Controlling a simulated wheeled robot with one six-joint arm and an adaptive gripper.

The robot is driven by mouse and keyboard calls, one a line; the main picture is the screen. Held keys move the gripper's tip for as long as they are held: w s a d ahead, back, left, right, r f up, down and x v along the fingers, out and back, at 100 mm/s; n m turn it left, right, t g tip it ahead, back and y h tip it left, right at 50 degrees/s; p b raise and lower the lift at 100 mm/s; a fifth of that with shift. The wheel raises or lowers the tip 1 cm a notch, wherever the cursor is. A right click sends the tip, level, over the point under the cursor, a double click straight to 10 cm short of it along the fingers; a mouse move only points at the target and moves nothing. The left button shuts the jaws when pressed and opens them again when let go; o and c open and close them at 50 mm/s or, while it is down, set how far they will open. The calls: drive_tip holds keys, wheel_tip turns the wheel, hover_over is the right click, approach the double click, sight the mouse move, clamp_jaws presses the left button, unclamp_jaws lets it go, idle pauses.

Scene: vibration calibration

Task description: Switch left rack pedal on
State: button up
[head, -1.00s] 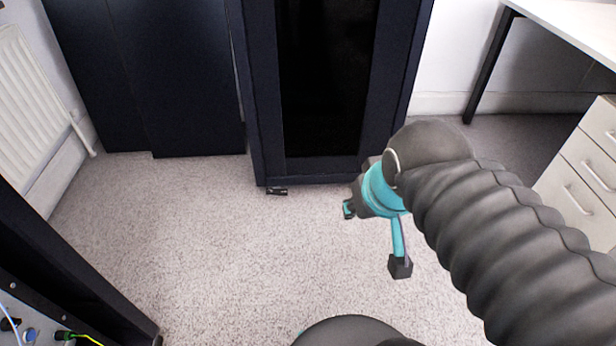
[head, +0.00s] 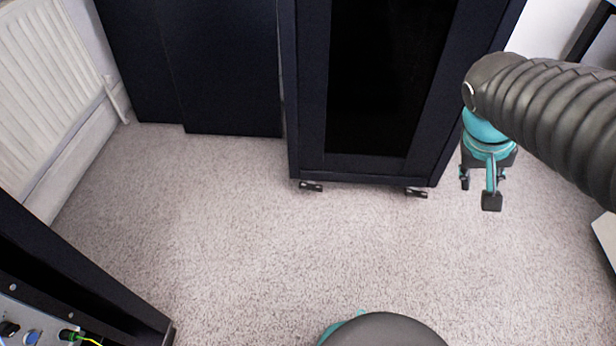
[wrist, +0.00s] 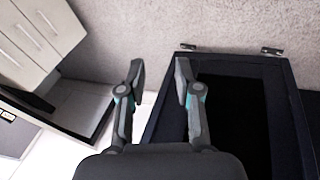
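The black rack (head: 312,90) with a dark glass door stands on the carpet. Two small dark pedals stick out under its front edge: the left pedal (head: 311,186) and the right pedal (head: 416,193). I cannot tell whether either is on or off. In the wrist view, which looks turned around, the left pedal (wrist: 271,50) is on the right and the right pedal (wrist: 188,47) on the left. My gripper (head: 484,188) is right of the rack in the head view, apart from both pedals. Its fingers (wrist: 160,80) are spread, with nothing between them.
Dark cabinets (head: 225,70) stand left of the rack, and a white radiator (head: 50,90) is on the left wall. Another rack with cables (head: 35,325) is at lower left. Drawers (wrist: 40,35) show in the wrist view. The carpet (head: 230,240) before the rack is clear.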

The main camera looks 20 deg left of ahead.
drive_tip(key=w+a+f+n+t+h+b, duration=0.1)
drive_tip(key=w+a+f+h, duration=0.2)
drive_tip(key=w+a+f, duration=0.4)
drive_tip(key=w+a+f+n+h+b, duration=0.2)
drive_tip(key=w+f, duration=0.3)
drive_tip(key=w, duration=0.4)
drive_tip(key=w+a+f+n+t+h+b, duration=0.2)
drive_tip(key=w+a+f+t, duration=0.4)
drive_tip(key=a+f, duration=0.7)
drive_tip(key=n+t+y+b, duration=0.3)
drive_tip(key=n+t+y, duration=0.4)
drive_tip(key=n+y, duration=0.1)
approach(303, 185)
drive_tip(key=s, duration=0.3)
drive_tip(key=shift+s+a+f, duration=0.1)
drive_tip(key=shift+s+a, duration=0.15)
drive_tip(key=shift+w+f, duration=0.1)
drive_tip(key=shift+f, duration=0.05)
drive_tip(key=w, duration=0.4)
drive_tip(key=w+d+b, duration=0.1)
drive_tip(key=w, duration=0.3)
drive_tip(key=w+d+f+b, duration=0.1)
drive_tip(key=w, duration=0.4)
drive_tip(key=shift+w, duration=0.1)
